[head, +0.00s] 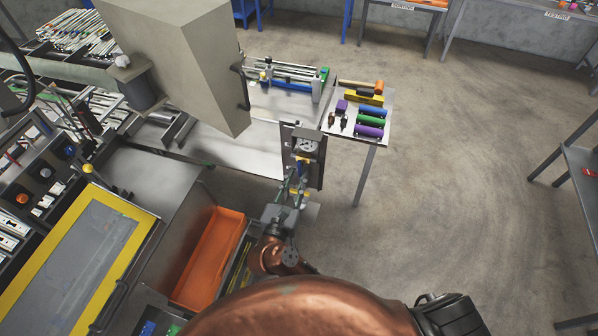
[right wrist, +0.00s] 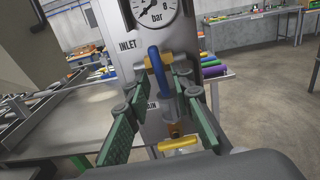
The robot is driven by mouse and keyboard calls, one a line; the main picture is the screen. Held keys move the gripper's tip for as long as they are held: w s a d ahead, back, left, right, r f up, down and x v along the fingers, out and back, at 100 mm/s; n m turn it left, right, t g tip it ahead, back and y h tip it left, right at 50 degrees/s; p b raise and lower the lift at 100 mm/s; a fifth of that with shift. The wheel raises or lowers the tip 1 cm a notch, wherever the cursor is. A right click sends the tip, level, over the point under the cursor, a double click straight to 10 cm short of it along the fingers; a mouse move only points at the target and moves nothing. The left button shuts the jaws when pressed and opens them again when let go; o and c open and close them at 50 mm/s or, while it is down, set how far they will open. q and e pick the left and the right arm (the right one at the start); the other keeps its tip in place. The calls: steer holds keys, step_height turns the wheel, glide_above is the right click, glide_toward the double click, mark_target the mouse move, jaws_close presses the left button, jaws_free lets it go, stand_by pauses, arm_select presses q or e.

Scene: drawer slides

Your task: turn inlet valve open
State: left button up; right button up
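The inlet valve has a blue lever (right wrist: 157,68) on a brass body, beside the INLET label, in the right wrist view. The lever points downward, leaning slightly right. Above it is a round pressure gauge (right wrist: 153,10), which also shows in the head view (head: 305,146), on an upright grey panel (right wrist: 127,75). My right gripper (right wrist: 158,97) is open, its green-padded fingers on either side of the lever's lower end. I cannot tell if they touch it. In the head view my right gripper (head: 291,187) is just in front of the panel. My left gripper is not in view.
A yellow drain handle (right wrist: 178,145) is low on the panel, close under the gripper. A small table (head: 384,125) with coloured cylinders stands behind the panel. An orange bin (head: 210,262) and yellow-framed machine lie left. Open floor is right.

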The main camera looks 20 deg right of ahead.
steer(key=shift+x, duration=0.95)
steer(key=shift+c, duration=0.5)
jaws_close()
